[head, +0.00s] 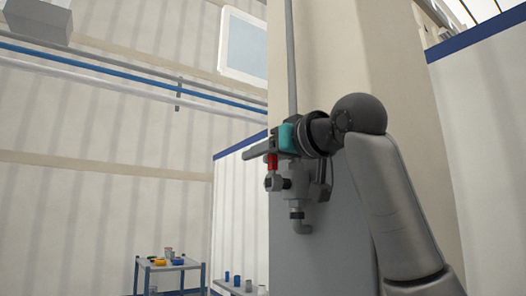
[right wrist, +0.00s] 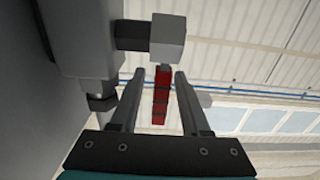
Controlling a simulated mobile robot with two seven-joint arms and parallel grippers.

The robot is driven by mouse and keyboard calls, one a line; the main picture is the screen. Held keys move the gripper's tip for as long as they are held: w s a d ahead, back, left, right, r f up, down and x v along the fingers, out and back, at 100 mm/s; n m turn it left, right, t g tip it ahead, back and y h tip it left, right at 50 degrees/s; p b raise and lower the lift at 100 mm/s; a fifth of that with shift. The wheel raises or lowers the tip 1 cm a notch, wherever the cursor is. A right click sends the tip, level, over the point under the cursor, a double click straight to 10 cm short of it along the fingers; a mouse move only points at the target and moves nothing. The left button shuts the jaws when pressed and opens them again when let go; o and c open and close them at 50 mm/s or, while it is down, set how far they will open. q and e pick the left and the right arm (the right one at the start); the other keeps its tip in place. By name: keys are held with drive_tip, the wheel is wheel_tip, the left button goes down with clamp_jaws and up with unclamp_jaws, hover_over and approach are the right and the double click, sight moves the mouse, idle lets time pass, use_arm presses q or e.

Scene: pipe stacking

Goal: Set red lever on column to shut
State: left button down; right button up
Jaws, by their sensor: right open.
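The red lever (head: 272,161) sits on a grey valve (head: 297,183) mounted on the column (head: 335,225). In the head view it stands upright above a small grey block, with its upper end hidden by my right gripper. My right gripper (head: 254,152) reaches in from the right, in front of the column. In the right wrist view the red lever (right wrist: 161,95) shows between the two open fingers of my right gripper (right wrist: 157,76), with a gap on each side. I cannot tell how deep it lies between them. My left gripper is not in view.
A thin grey pipe (head: 291,60) runs up the column above the valve. A small cart (head: 168,264) with several coloured items stands far back at lower left. White partitions (head: 487,125) stand behind. The space left of the valve looks clear.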

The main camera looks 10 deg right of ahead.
clamp_jaws()
idle(0.3)
idle(1.1)
